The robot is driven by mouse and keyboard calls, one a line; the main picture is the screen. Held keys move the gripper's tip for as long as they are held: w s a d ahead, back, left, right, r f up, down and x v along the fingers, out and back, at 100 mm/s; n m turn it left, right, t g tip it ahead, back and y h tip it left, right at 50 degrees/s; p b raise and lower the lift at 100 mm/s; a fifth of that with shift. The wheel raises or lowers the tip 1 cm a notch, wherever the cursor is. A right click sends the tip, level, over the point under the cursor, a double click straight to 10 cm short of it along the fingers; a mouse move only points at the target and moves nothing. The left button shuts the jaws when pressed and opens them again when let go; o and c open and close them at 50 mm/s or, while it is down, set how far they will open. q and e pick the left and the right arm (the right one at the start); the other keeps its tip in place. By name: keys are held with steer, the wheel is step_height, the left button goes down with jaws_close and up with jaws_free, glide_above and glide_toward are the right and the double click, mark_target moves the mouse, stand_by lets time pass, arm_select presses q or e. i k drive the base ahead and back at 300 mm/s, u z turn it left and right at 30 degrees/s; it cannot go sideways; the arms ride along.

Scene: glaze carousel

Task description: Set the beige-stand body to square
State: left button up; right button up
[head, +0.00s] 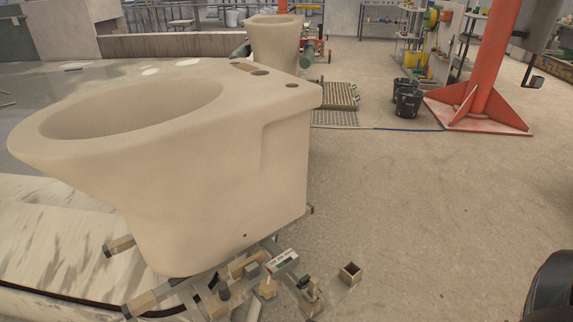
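A large beige toilet-shaped body (215,160) fills the left and middle of the head view. It is upright, its oval bowl opening towards the left and its flat back end towards the right. Under it is a stand with grey bars and beige blocks (145,302); beige parts stick out at the lower left and at the front. The body hides most of the stand, so I cannot tell how squarely it sits. Neither of my grippers is in view.
A second beige body (274,42) stands behind. A pale streaked surface (50,235) lies at lower left. Black buckets (407,100) and an orange-red column (486,85) stand at the back right.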

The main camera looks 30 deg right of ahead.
mark_target(202, 164)
steer(key=u, duration=2.95)
steer(key=k, duration=2.1)
steer(key=z, duration=2)
steer(key=i, duration=0.5)
steer(key=u, duration=0.1)
